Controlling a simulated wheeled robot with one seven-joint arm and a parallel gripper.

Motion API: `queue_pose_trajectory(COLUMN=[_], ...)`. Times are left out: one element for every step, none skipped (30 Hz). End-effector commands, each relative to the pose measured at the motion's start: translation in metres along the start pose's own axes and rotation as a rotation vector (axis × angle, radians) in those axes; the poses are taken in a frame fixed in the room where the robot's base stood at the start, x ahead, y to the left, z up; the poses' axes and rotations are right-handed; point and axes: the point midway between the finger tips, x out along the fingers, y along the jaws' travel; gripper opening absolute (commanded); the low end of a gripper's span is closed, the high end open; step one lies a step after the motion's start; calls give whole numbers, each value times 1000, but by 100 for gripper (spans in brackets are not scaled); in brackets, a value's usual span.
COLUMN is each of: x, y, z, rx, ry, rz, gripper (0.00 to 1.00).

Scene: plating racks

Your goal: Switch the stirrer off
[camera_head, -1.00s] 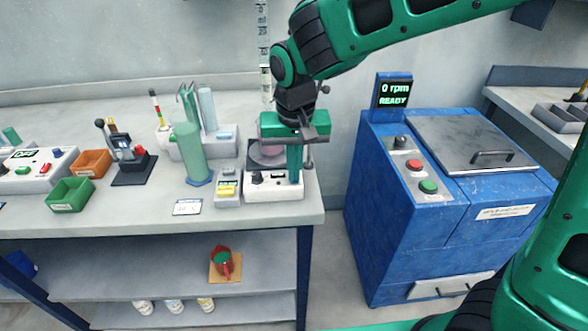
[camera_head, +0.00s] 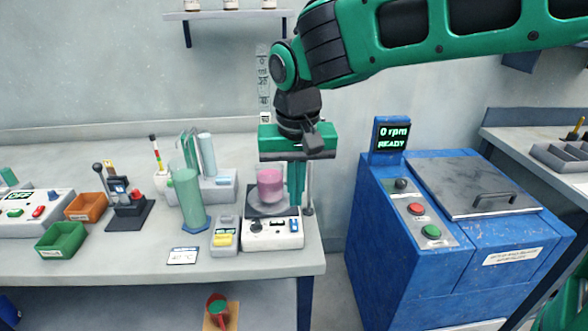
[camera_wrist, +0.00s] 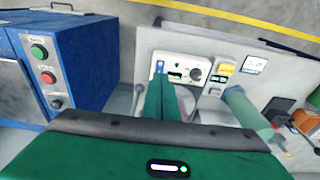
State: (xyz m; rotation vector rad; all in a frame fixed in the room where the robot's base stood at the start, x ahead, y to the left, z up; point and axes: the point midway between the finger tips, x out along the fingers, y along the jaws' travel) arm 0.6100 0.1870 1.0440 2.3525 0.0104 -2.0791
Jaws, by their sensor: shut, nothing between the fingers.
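The stirrer (camera_head: 262,241) is a white box with a dark top plate at the front right corner of the bench. A glass vessel with pink contents (camera_head: 270,186) stands on it. Its front panel, also in the wrist view (camera_wrist: 185,68), has a dark knob, a small dark window and a blue switch (camera_wrist: 159,66) at one end. My gripper (camera_head: 297,203) is shut and empty, pointing down beside the vessel, just above the switch end of the panel. In the wrist view its fingertips (camera_wrist: 160,79) appear close to the switch; whether they touch it I cannot tell.
A small grey box with a yellow label (camera_head: 223,241) and a green cylinder (camera_head: 191,200) stand left of the stirrer. A support rod (camera_head: 309,190) stands close to my fingers on the right. A blue machine (camera_head: 390,240) stands right, across a gap.

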Motion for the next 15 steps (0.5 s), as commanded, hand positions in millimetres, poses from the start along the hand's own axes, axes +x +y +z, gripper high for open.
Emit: queue_pose_trajectory(x=[-12,-18,-26,-32,-38,-44,-48,-52,-56,-59,-62,-64,-66,-67,-68], y=[-1,-1,-2,-2,-2,-2,-2,-2,-2,-2,-2,-2,-2,-2,-2], z=[0,1,2,3,4,4,5,5,5,6,6,6,6,6,6], rx=[-1,-1,-2,-2,-3,-3,-4,-4,-4,-4,-4,-3,-3,-3,-3], ry=[3,4,4,5,6,6,5,6,5,5,5,5,5,5,4], rz=[-2,-3,-2,-2,-2,-2,-1,-1,-1,-1,-1,-1,0,0,0], gripper=[0,0,0,0,0,0,0,0,0,0,0,0,0,0,0])
